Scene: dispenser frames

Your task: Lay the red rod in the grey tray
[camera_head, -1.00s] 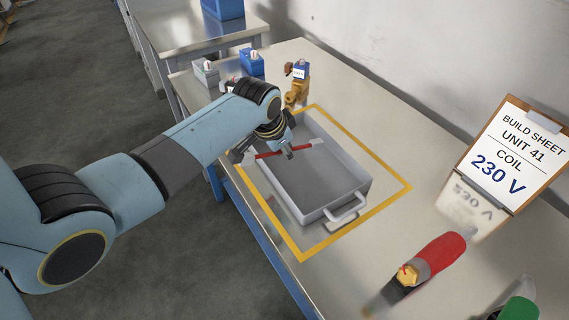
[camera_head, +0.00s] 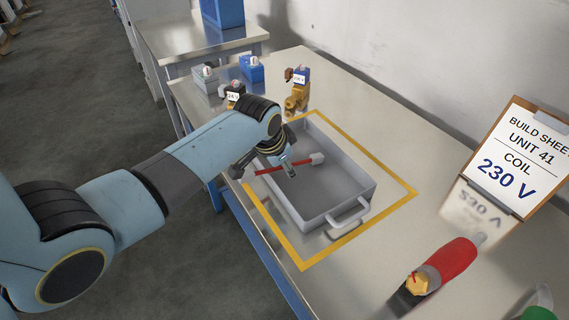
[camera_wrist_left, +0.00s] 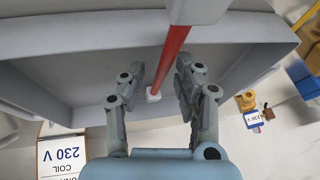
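The red rod (camera_head: 302,162) with pale end blocks lies crosswise over the back part of the grey tray (camera_head: 345,208). It also shows in the left wrist view (camera_wrist_left: 177,42), passing between the fingers of my left gripper (camera_wrist_left: 161,70). One end block looks large and near at the top there; the other is small, within the tray outline. The fingers stand apart, with a visible gap beside the rod. In the head view my left gripper (camera_head: 278,168) is over the tray. I cannot tell whether the rod touches the tray. My right gripper is not in view.
A yellow outline (camera_head: 372,234) surrounds the tray. Brass, blue and grey valve parts (camera_head: 297,97) stand behind it. A red-bodied part (camera_head: 452,258) lies at front right, near a clipboard (camera_head: 515,150) reading 230 V.

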